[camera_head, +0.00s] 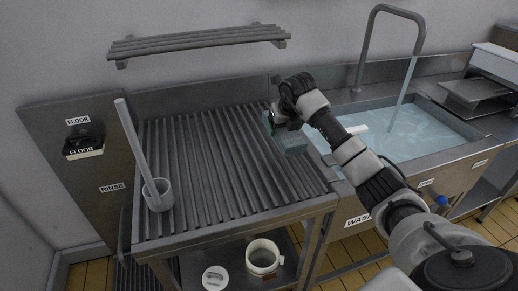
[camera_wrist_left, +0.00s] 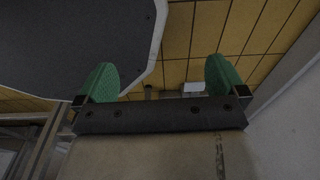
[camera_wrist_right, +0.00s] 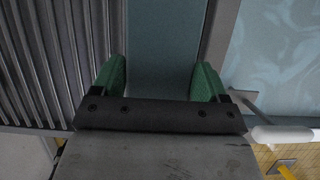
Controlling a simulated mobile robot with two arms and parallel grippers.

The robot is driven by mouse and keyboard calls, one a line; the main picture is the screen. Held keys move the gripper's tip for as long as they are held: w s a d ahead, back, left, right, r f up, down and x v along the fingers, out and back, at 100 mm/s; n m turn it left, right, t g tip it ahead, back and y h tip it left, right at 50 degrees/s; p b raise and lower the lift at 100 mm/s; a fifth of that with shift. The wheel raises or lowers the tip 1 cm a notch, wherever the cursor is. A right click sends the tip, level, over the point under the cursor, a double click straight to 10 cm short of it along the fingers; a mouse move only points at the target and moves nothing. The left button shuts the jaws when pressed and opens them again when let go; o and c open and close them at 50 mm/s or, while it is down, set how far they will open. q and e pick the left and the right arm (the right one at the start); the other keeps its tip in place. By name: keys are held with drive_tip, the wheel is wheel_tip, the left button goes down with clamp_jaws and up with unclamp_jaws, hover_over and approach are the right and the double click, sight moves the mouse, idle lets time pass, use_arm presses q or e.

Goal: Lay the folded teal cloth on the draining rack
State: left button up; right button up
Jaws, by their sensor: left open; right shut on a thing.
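The folded teal cloth (camera_head: 289,141) is held in my right gripper (camera_head: 279,114), at the right edge of the draining rack (camera_head: 205,160). In the right wrist view the cloth (camera_wrist_right: 165,45) lies between the two green finger pads of the gripper (camera_wrist_right: 159,80), with the ribbed rack to its left and water to its right. I cannot tell whether the cloth touches the rack. The rack's ribbed top is mostly bare. My left gripper (camera_wrist_left: 162,78) is open and empty over yellow floor tiles; it is outside the head view.
A grey cup holding a long pale rod (camera_head: 158,194) stands at the rack's front left. A water-filled sink (camera_head: 420,128) with a running tap (camera_head: 370,45) lies to the right. A slatted wall shelf (camera_head: 195,40) hangs above. A white mug (camera_head: 263,257) stands on the lower shelf.

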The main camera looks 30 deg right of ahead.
hover_over(265, 158)
drive_tip(key=s, duration=0.1)
drive_tip(key=f, duration=0.3)
drive_tip(key=shift+s+d+p, duration=0.1)
drive_tip(key=shift+s+p, duration=0.1)
drive_tip(key=shift+p, duration=0.2)
drive_tip(key=shift+a+f, duration=0.25)
drive_tip(key=shift+a, duration=0.1)
drive_tip(key=shift+f, duration=0.35)
wheel_tip(265, 158, down, 3)
drive_tip(key=shift+f+p, duration=0.1)
drive_tip(key=shift+p, duration=0.35)
use_arm(q)
drive_tip(key=shift+w+r, duration=0.25)
drive_tip(key=shift+r, duration=0.25)
drive_tip(key=shift+w+r, duration=0.2)
drive_tip(key=shift+r, duration=0.3)
drive_tip(key=shift+s, duration=0.1)
use_arm(e)
drive_tip(key=shift+f, duration=0.15)
drive_tip(key=o, duration=1.1)
drive_tip(key=shift+c, duration=0.2)
use_arm(q)
drive_tip(key=shift+f, duration=0.1)
